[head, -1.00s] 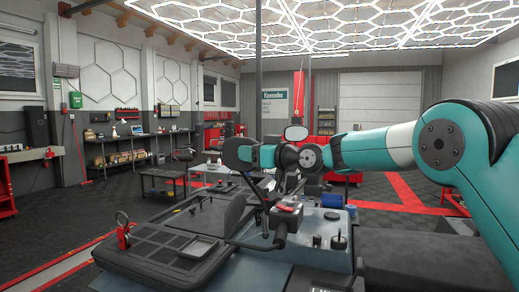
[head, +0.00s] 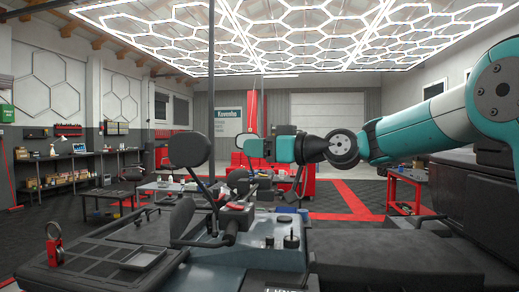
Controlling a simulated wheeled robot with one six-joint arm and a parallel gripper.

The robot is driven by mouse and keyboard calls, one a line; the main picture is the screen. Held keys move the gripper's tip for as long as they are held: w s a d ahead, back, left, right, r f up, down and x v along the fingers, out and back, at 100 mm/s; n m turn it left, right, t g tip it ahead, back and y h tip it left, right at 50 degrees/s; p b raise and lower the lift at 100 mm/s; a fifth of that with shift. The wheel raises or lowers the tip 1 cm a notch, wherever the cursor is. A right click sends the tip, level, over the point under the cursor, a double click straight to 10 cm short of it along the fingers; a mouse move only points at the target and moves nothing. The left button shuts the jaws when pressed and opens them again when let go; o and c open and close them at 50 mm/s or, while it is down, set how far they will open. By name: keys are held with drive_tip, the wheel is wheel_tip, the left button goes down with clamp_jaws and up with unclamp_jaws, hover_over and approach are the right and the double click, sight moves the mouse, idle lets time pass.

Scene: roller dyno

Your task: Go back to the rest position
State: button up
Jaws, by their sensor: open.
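My arm reaches in from the upper right in the head view, with teal links and dark joints. My gripper (head: 257,148) is at its far left end, raised above the vehicle's handlebar area and in front of the red cabinets. It is open, and I see nothing held in it. The fingers are small and partly lost against the dark parts behind them. A dark oval mirror (head: 188,150) stands to the left of the gripper, apart from it in the picture.
A small grey tray (head: 144,258) and a red padlock-like item (head: 55,245) sit at the front left. A red trolley (head: 405,190) stands to the right. Open floor lies beyond.

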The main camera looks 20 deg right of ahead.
idle(0.4)
drive_tip(key=s+a+f+m+g+h, duration=0.1)
drive_tip(key=s+a+f+g+h, duration=0.15)
drive_tip(key=s+f, duration=0.55)
drive_tip(key=s+a+f+g+h, duration=0.2)
drive_tip(key=s+a+f+g, duration=0.15)
drive_tip(key=s+f, duration=0.45)
drive_tip(key=s+d+f+g+h, duration=0.1)
drive_tip(key=s+f+g, duration=0.1)
drive_tip(key=s, duration=0.4)
drive_tip(key=s+d+f+m+g+h, duration=0.1)
drive_tip(key=s+d+f+g+h, duration=0.1)
drive_tip(key=s+f, duration=0.2)
drive_tip(key=s+d+f+g+h, duration=0.1)
drive_tip(key=s+d+f+g, duration=0.1)
drive_tip(key=s, duration=0.7)
drive_tip(key=shift+d+f+m+h, duration=0.25)
drive_tip(key=shift+f+m+h, duration=0.1)
drive_tip(key=shift+f, duration=0.25)
drive_tip(key=shift+r, duration=0.55)
